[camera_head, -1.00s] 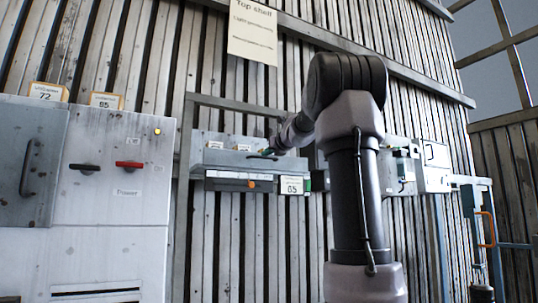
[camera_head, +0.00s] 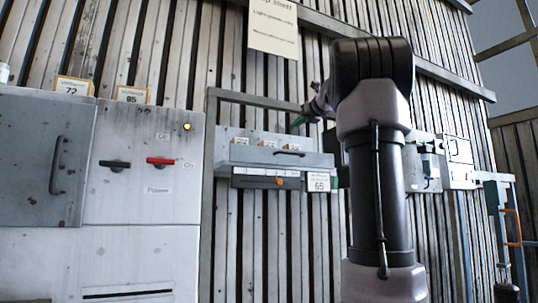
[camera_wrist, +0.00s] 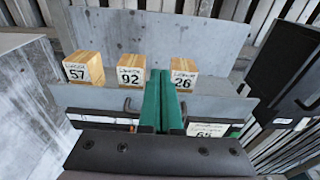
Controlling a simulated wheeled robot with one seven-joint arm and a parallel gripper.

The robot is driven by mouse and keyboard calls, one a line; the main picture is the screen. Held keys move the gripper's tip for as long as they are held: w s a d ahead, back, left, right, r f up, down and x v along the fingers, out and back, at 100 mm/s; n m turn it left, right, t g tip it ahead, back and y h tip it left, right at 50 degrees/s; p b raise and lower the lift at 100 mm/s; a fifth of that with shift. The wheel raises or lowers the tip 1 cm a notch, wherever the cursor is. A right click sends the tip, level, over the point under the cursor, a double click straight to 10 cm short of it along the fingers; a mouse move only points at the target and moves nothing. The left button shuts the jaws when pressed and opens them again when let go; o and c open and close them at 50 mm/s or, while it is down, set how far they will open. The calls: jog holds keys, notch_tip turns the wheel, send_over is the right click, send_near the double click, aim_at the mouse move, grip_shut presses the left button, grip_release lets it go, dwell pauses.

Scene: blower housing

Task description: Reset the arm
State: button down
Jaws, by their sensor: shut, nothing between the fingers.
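My arm rises at the right of the head view and bends over toward the wall. My gripper (camera_head: 299,121) shows there as a small green tip above the grey wall box (camera_head: 262,157), clear of its handle (camera_head: 289,153). In the wrist view the two green fingers (camera_wrist: 158,100) are pressed together with nothing between them. They point toward the box top, in line with the gap between the wooden block marked 92 (camera_wrist: 131,70) and the block marked 26 (camera_wrist: 184,75).
A block marked 57 (camera_wrist: 84,68) stands left of the others. At left in the head view is a grey cabinet (camera_head: 145,205) with a black switch (camera_head: 115,165) and a red switch (camera_head: 160,160). A paper sign (camera_head: 273,28) hangs above. More boxes (camera_head: 455,160) are mounted right of my arm.

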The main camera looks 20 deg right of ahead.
jog(key=s+a+f+n+g+y, duration=0.25)
jog(key=s+a+f+n, duration=0.35)
jog(key=a+f+n, duration=0.5)
jog(key=s+a+f+n+g, duration=0.2)
jog(key=s+a+f+n, duration=0.2)
jog(key=s+f+n, duration=0.3)
jog(key=s+a+f+n+g+h, duration=0.1)
jog(key=s+a+f+n, duration=0.3)
jog(key=f, duration=0.9)
jog(key=s+a+f+n+g, duration=0.4)
jog(key=s+f+n, duration=0.5)
jog(key=s+f, duration=0.1)
jog(key=shift+f+n, duration=0.3)
jog(key=shift+f, duration=0.05)
